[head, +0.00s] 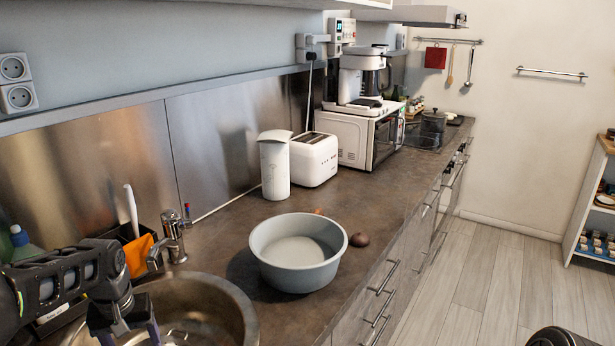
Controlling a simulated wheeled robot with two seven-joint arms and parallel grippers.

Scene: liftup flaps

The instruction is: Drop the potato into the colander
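My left gripper (127,336) is over the sink at the lower left, well left of the colander. Its two fingers point down, spread apart, with their tips cut off by the frame edge. My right gripper is not in view.
The sink (232,300) with its faucet (174,238) lies left of the colander. A white canister (274,166), toaster (314,160) and microwave (357,138) stand behind. Counter beyond the potato is clear.

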